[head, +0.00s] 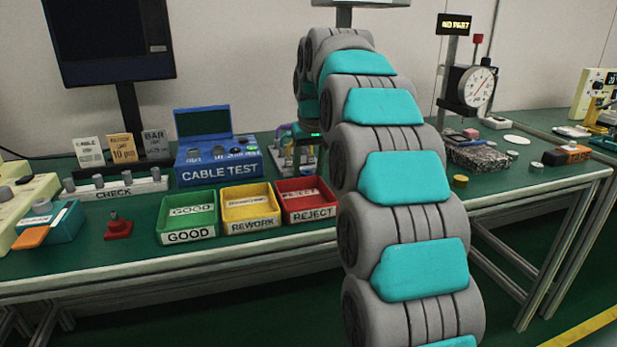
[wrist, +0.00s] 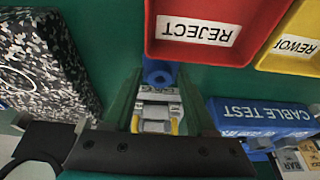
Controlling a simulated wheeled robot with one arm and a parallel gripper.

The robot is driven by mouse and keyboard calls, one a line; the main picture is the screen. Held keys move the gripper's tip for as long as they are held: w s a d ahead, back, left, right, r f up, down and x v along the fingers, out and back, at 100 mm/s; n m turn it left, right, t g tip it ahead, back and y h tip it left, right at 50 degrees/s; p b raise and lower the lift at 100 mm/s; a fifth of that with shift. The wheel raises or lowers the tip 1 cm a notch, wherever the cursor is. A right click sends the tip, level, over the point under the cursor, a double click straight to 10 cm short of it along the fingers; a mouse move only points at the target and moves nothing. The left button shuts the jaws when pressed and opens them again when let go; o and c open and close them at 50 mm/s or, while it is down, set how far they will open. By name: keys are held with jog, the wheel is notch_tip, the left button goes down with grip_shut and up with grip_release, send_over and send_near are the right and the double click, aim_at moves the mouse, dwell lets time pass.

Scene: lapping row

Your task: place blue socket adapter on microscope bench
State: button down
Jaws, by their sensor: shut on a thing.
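In the wrist view, the blue socket adapter (wrist: 158,72) shows as a short blue piece with a round hole, between the fingertips of my gripper (wrist: 160,84). My gripper is shut on it, close to the red REJECT bin. A silver fixture (wrist: 157,112) with yellow parts shows between the fingers below the adapter. In the head view my own arm covers most of the gripper, and I cannot make out the adapter there. I cannot identify a microscope bench in either view.
The green-topped bench (head: 150,270) holds the REJECT bin (head: 306,200), REWORK bin (head: 250,208), GOOD bin (head: 187,217) and blue CABLE TEST box (head: 218,163). A dial gauge stand (head: 476,88) and speckled block (head: 476,155) stand right of my arm. Another green bench (head: 545,122) is at far right.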

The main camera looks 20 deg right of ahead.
jog(key=shift+f, duration=0.15)
jog(key=shift+c, duration=1)
grip_release()
jog(key=p+v, duration=0.2)
jog(key=v, duration=1)
